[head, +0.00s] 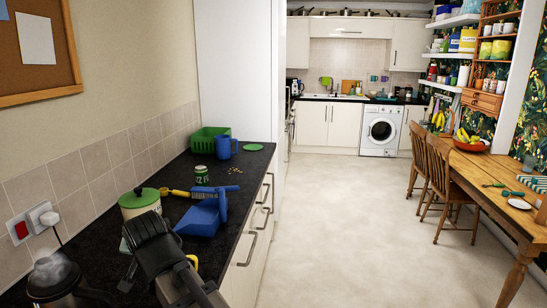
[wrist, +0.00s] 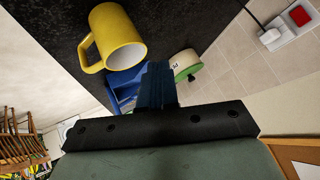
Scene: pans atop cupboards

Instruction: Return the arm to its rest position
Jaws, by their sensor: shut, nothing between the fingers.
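My arm reaches over the dark worktop (head: 255,165) from the bottom of the head view. My gripper (wrist: 157,70) shows in the wrist view with its dark fingers together and nothing between them. A yellow mug (wrist: 122,40) lies beyond the fingers, to their left in the wrist view. In the head view my arm hides most of that mug. The fingertips look apart from it.
A blue dustpan (head: 203,218), a cream pot with a green lid (head: 140,203), a green can (head: 201,174), a blue mug (head: 224,147) and a green basket (head: 208,139) stand on the worktop. A kettle (head: 55,280) is front left. The floor (head: 340,220) is clear.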

